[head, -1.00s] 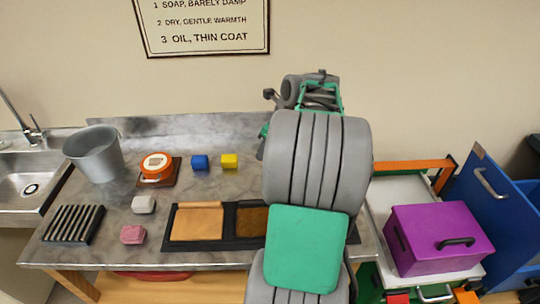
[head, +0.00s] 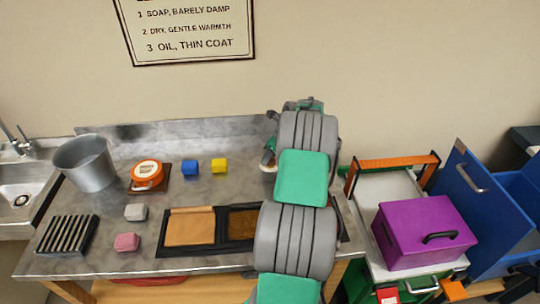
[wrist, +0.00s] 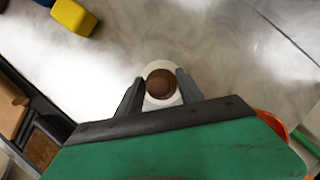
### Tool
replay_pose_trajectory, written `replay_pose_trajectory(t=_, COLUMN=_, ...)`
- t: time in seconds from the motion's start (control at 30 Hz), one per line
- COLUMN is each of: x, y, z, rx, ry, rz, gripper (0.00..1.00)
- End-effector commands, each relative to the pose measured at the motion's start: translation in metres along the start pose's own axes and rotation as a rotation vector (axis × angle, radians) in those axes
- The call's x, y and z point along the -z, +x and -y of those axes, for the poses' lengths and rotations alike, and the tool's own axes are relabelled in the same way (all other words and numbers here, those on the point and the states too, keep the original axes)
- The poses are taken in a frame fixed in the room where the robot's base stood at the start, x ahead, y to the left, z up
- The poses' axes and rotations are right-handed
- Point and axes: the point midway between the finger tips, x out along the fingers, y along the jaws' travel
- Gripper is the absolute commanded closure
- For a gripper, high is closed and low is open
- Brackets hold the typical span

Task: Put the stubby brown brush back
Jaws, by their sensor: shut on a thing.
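In the wrist view my gripper (wrist: 160,88) is shut on a round brown piece (wrist: 160,82), seen end-on, with a white rim around it. I take it for the stubby brown brush; its bristles are not visible. The grey bench top lies beyond it. In the head view a small white and brown bit (head: 268,160) shows at the left edge of my arm, which hides most of the gripper. A black tray (head: 222,226) on the bench has a tan pad (head: 190,227) and a dark brown section (head: 243,224); my arm covers part of its right side.
Blue (head: 190,167) and yellow (head: 219,166) blocks stand at the back of the bench, beside an orange round tin (head: 147,174). A grey bucket (head: 86,163), black slatted rack (head: 67,235), and white and pink blocks are left. A purple box (head: 424,233) stands right.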

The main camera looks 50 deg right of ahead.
Motion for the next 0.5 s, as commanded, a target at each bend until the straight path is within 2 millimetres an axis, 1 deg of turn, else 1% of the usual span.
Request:
replay_pose_trajectory(t=0.17, x=0.0008, y=0.0010, z=-0.0003, rx=-0.001, ry=0.001, rz=0.000, gripper=0.89)
replay_pose_trajectory(t=0.2, x=0.0011, y=0.0018, z=-0.0003, rx=-0.001, ry=0.001, rz=0.000, gripper=0.56)
replay_pose_trajectory(t=0.43, x=0.0010, y=0.0013, z=-0.0003, rx=-0.001, ry=0.001, rz=0.000, gripper=0.37)
replay_pose_trajectory(t=0.47, x=0.0010, y=0.0013, z=-0.0003, rx=-0.001, ry=0.001, rz=0.000, gripper=0.34)
replay_pose_trajectory(t=0.5, x=0.0010, y=0.0012, z=-0.0003, rx=-0.001, ry=0.001, rz=0.000, gripper=0.34)
